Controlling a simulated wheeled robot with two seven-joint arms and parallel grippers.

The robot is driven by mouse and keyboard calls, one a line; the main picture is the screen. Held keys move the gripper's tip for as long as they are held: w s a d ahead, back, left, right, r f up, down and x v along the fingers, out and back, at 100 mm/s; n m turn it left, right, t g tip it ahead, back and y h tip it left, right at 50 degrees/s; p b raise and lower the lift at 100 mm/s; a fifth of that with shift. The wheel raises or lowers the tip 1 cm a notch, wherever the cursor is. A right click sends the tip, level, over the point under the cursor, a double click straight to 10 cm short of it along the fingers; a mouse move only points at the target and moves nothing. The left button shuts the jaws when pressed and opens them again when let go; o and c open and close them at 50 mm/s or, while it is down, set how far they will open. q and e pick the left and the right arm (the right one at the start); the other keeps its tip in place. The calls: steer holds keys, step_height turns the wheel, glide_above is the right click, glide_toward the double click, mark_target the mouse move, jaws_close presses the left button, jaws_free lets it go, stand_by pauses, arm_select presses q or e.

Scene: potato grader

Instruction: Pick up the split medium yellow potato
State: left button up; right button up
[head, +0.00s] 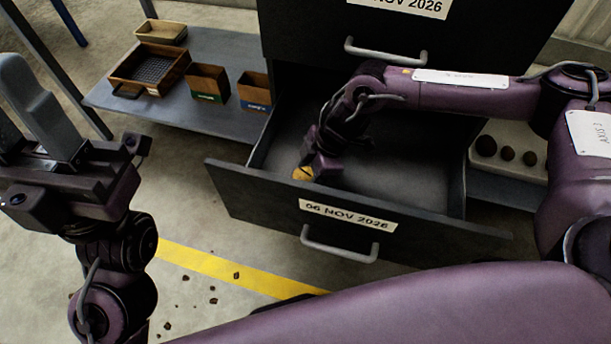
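A yellow potato (302,174) lies inside the open drawer (265,200), near its front left corner. Only part of the potato shows, so I cannot make out a split. My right gripper (312,172) reaches down into the drawer and is right at the potato. Its fingers are mostly hidden by its own body, so I cannot tell whether they are closed on the potato. My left gripper (40,115) is up at the left edge of the picture, away from the drawer, with its fingers pointing up. The spacing of its fingers is not clear.
The drawer front carries a label (347,215) and a handle (339,244). A closed drawer (390,75) is above. A grey shelf (215,50) at the back left holds several wooden boxes (208,83). A pale tray (508,168) with dark round items is at right.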

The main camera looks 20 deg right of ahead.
steer(key=c, duration=0.7)
steer(key=shift+r, duration=0.1)
